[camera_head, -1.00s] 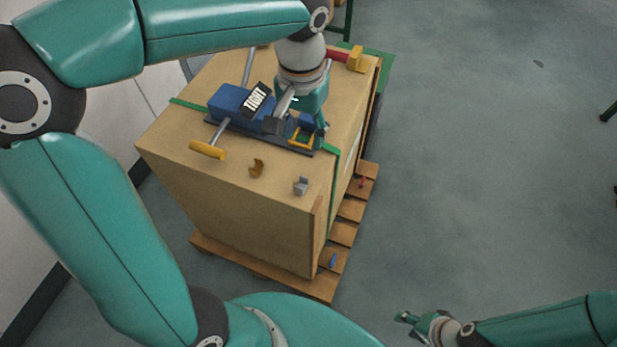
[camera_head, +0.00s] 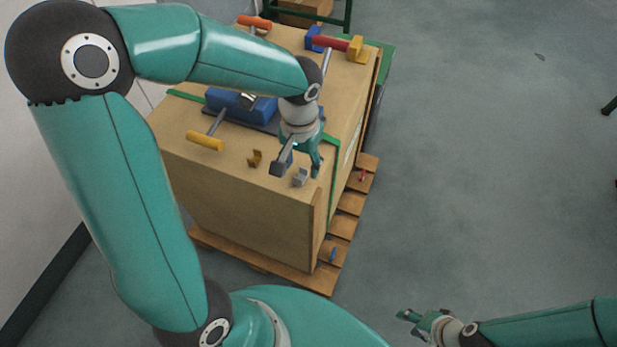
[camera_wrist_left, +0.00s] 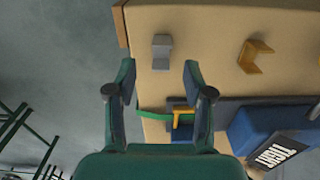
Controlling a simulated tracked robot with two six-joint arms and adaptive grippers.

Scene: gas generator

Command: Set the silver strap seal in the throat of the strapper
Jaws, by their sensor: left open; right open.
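The silver strap seal (camera_head: 300,177) lies on top of the tan crate near its front right corner. It also shows in the left wrist view (camera_wrist_left: 162,52), ahead of the fingertips and roughly between their lines. My left gripper (camera_head: 295,170) is open and empty above the crate, close to the seal; its fingers show in the left wrist view (camera_wrist_left: 160,75). The blue strapper (camera_head: 242,106) lies behind the gripper, its right end partly hidden by my arm. In the left wrist view its body (camera_wrist_left: 250,130) and yellow part (camera_wrist_left: 183,118) show. My right gripper (camera_head: 408,318) is open, low at the right.
A brass-coloured seal (camera_head: 254,158) lies left of the silver one. The crate (camera_head: 240,215) stands on a wooden pallet (camera_head: 340,230). A green strap (camera_head: 333,150) crosses it. Red and orange-handled tools lie at the back.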

